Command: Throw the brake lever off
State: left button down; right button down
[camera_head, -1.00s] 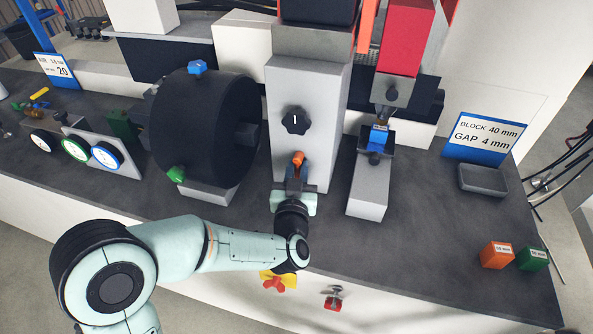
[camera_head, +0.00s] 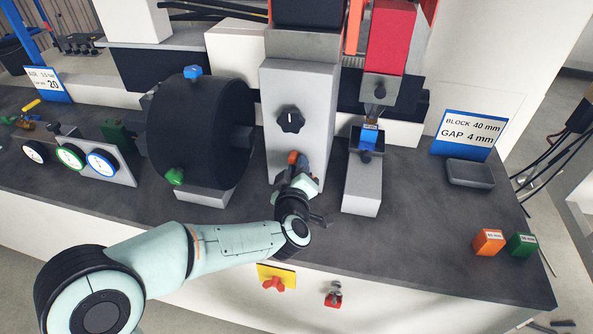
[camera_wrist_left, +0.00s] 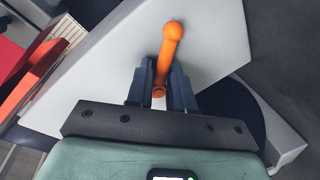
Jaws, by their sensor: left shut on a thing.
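The orange lever (camera_head: 293,157), which I take as the brake lever, stands out low on the front of the grey block (camera_head: 321,100). No label on it is readable. In the left wrist view the orange lever (camera_wrist_left: 170,48) has a rounded end and runs down between the fingers. My left gripper (camera_head: 296,172) is shut on this lever, with a finger on each side of its shaft; it also shows in the left wrist view (camera_wrist_left: 162,90). The lever's base is partly hidden by the gripper. My right gripper is not in view.
A black star knob (camera_head: 291,120) sits above the lever. A large black drum (camera_head: 195,135) stands close on the left, a grey pedestal with a blue holder (camera_head: 361,187) on the right. A tray (camera_head: 470,174) and two small blocks are farther right.

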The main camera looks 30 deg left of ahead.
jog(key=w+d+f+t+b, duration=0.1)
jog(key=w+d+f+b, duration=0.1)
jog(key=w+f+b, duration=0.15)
pick_arm(q)
jog(key=shift+a+r+n+h+b, duration=0.1)
jog(key=shift+r+n+h+b, duration=0.25)
jog(key=shift+n, duration=1.2)
jog(key=shift+a+r+n+h+b, duration=0.15)
jog(key=shift+r+n+h, duration=0.3)
jog(key=shift+n, duration=1.05)
jog(key=shift+a+r+n+h+b, duration=0.1)
jog(key=shift+r+n+h+b, duration=0.3)
jog(key=shift+n, duration=1.15)
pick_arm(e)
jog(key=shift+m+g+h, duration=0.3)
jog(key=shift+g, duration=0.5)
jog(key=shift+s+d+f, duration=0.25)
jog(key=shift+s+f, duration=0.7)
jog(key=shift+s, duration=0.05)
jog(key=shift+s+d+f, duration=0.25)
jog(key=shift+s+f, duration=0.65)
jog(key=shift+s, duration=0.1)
pick_arm(q)
jog(key=shift+f, duration=0.15)
